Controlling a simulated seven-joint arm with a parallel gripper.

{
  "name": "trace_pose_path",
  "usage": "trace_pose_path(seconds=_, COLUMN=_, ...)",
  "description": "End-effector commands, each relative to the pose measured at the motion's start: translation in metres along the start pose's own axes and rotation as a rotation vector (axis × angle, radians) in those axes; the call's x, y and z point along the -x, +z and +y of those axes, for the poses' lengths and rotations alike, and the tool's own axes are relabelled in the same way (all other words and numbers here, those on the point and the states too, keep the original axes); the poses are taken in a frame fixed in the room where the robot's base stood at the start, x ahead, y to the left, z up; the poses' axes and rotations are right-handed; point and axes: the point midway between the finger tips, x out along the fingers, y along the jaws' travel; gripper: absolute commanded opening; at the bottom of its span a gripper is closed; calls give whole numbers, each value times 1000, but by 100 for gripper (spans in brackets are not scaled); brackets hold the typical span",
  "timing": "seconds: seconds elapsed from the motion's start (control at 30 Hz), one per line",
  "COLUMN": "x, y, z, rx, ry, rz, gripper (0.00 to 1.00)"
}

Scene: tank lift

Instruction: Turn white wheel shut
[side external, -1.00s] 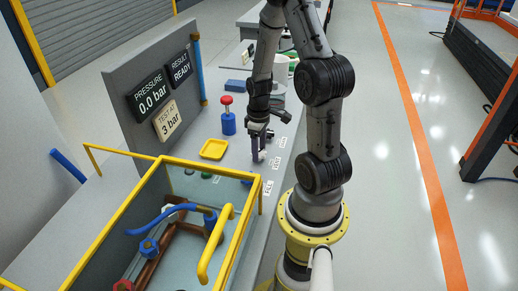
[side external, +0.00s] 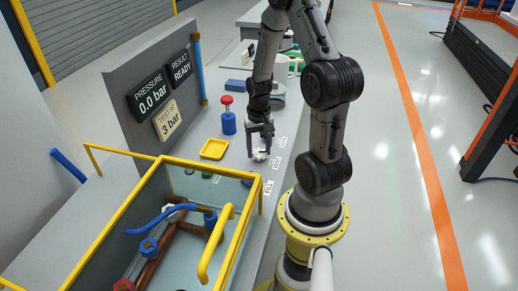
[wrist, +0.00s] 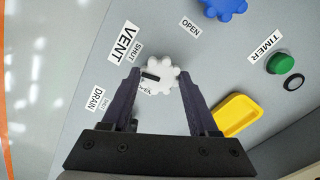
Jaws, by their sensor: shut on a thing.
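The white wheel (wrist: 161,76) has a scalloped rim and a black bar mark on its left part in the wrist view. A VENT label (wrist: 124,43) and a small SHUT label (wrist: 137,53) lie up and left of it, and an OPEN label (wrist: 190,27) up and right. The bar lies on the SHUT side of the wheel. My gripper (wrist: 159,73) has one finger on each side of the wheel and is shut on its rim. In the side view my gripper (side external: 259,152) points straight down over the white wheel (side external: 259,156) on the bench.
A blue wheel (wrist: 222,8), a green TIMER button (wrist: 280,63) and a yellow tray (wrist: 237,115) are nearby on the bench. A blue bottle-like part with a red top (side external: 228,117) stands behind. A yellow-framed tank (side external: 166,158) stands in front left.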

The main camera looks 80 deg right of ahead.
Motion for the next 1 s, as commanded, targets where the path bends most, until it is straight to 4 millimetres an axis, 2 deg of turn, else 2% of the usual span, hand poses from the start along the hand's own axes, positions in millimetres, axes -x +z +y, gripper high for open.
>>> trace_pose_path(seconds=0.4, x=1, y=-1, z=0, rx=-224, ry=-1, rz=2, gripper=5)
trace_pose_path(seconds=1.0, x=2, y=-1, z=0, rx=-272, ry=-1, rz=3, gripper=5)
